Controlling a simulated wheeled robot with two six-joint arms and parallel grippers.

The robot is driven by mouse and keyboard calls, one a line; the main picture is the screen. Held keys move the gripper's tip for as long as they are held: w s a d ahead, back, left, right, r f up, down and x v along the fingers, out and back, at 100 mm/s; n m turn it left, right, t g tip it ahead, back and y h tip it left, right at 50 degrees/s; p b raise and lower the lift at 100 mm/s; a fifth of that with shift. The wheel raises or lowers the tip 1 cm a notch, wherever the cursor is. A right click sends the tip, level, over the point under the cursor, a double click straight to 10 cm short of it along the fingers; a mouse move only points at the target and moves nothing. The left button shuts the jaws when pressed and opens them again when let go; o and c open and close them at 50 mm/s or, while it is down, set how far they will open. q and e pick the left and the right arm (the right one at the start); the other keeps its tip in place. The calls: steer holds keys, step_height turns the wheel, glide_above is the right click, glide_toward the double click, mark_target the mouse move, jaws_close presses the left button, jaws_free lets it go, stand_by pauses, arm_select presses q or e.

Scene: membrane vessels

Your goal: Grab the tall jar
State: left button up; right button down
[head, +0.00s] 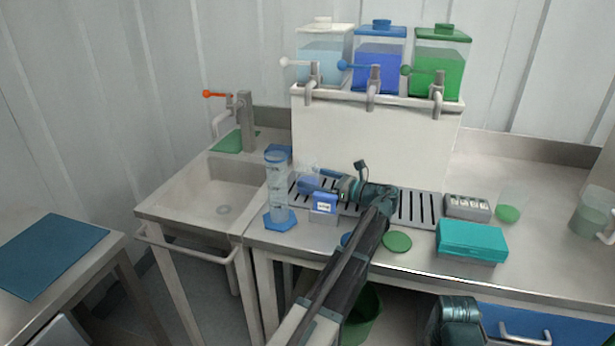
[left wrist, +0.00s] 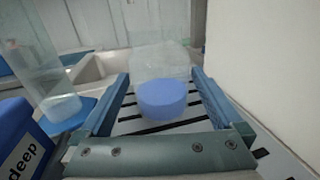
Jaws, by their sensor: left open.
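A clear jar (head: 308,180) with blue liquid in its bottom stands upright on the slotted drip tray, left of my left gripper (head: 330,183). In the left wrist view the jar (left wrist: 162,98) shows between the two fingers of the left gripper (left wrist: 160,76), with a gap on each side. The left gripper is open and holds nothing. A tall clear measuring cylinder (head: 277,190) stands on a blue hexagonal base to the left; it also shows in the left wrist view (left wrist: 40,75).
A blue labelled box (head: 324,203) stands close by the left gripper; in the left wrist view it (left wrist: 22,150) reads "deep". The white dispenser wall (head: 375,140) rises behind the tray. A sink (head: 215,190) is left, a teal box (head: 472,240) right.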

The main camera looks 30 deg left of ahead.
mark_target(307, 159)
arm_select(q)
steer(key=shift+a, duration=1.15)
steer(key=c, duration=1.4)
step_height(307, 159, up, 10)
steer(key=p, duration=1)
